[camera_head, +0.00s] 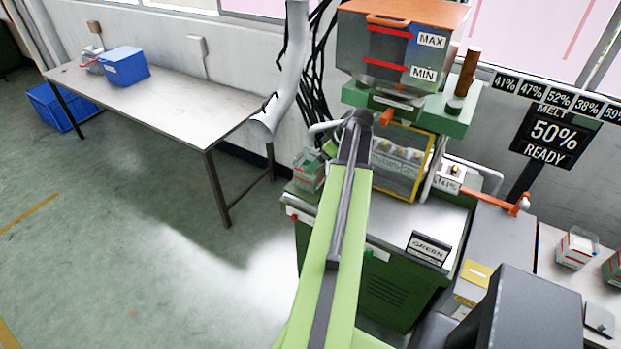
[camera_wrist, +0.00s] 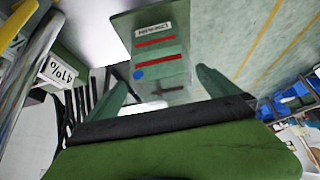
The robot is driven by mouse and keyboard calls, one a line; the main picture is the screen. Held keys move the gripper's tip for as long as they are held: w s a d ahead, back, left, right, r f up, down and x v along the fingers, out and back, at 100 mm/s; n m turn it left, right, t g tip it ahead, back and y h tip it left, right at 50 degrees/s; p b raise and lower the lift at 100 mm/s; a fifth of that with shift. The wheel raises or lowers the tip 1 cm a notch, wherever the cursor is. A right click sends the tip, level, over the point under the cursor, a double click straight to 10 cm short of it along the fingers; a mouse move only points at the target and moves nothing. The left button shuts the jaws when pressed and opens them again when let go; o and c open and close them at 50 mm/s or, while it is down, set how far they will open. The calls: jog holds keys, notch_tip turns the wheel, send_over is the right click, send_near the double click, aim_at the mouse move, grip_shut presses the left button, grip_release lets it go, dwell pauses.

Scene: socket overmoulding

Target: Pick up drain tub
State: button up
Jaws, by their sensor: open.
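In the wrist view the drain tub (camera_wrist: 160,64) is a see-through greenish box with red stripes, a blue dot and a small label. It sits ahead of my gripper (camera_wrist: 166,82), whose two green fingers are apart, one on each side of its near end. I cannot tell whether they touch it. In the head view a small greenish tub with red marks (camera_head: 309,172), seemingly the same one, stands at the left edge of the green machine. My gripper's fingers cannot be made out there, beyond the end of my arm.
The green moulding machine (camera_head: 395,215) has a hopper (camera_head: 402,45), a yellow-framed guard (camera_head: 402,165) and an orange-handled lever (camera_head: 500,200) close by. A metal table (camera_head: 170,100) with a blue bin (camera_head: 125,66) stands at left. Open floor (camera_head: 130,230) lies between.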

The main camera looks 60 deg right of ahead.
jog(key=b+x, duration=0.6)
jog(key=x, duration=0.1)
jog(key=shift+w+a+f, duration=0.1)
jog(key=shift+f, duration=0.3)
jog(key=shift+r, duration=0.2)
jog(key=shift+c, duration=0.4)
jog(key=c, duration=1.8)
jog(key=shift+r, duration=0.1)
jog(key=s, duration=1.8)
jog(key=shift+a, duration=0.2)
